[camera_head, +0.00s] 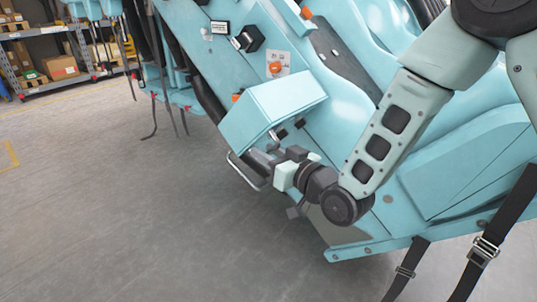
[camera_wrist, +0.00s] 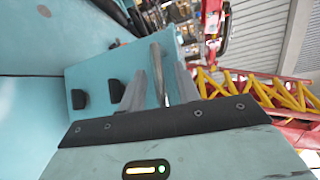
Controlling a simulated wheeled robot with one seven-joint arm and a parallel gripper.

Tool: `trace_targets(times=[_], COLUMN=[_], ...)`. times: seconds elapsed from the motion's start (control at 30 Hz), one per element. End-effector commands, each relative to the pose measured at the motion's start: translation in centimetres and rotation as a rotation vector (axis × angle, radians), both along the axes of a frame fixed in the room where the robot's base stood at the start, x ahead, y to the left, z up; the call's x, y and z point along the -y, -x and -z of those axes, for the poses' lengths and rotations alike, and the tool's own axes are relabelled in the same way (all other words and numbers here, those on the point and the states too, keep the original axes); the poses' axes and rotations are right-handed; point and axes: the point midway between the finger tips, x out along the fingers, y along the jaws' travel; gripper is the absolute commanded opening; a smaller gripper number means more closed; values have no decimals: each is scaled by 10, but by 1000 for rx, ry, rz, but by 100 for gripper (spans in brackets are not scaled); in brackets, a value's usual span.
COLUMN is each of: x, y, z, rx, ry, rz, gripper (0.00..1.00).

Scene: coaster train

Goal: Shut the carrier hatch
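The carrier hatch appears to be the pale teal, box-like lid (camera_head: 272,108) on the side of the teal coaster carrier (camera_head: 190,50). It stands out from the body, so it looks open. My gripper (camera_head: 262,160) is at the lid's lower edge, next to a thin metal bar handle (camera_head: 243,173). In the wrist view, my two grey fingers (camera_wrist: 160,90) stand apart, with a metal bar (camera_wrist: 157,72) between them. Gaps seem to show beside the bar; contact is not clear. A teal panel (camera_wrist: 90,72) with two black blocks fills the area left of the fingers.
Black straps (camera_head: 480,250) with buckles hang at the lower right. The grey floor (camera_head: 120,220) is clear at the left. Shelves with boxes (camera_head: 60,66) stand far back. Red and yellow trusswork (camera_wrist: 265,95) shows beyond my gripper in the wrist view.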

Motion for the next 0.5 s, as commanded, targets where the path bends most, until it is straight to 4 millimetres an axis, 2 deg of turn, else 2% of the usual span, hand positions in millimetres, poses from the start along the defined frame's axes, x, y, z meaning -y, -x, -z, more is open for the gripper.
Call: trace_targets(times=[0.2, 0.3, 0.33, 0.5], x=[0, 0, 0, 0], y=[0, 0, 0, 0], z=[0, 0, 0, 0], rx=[0, 0, 0, -1], ry=[0, 0, 0, -1], rz=[0, 0, 0, 1], gripper=[33, 5, 0, 0])
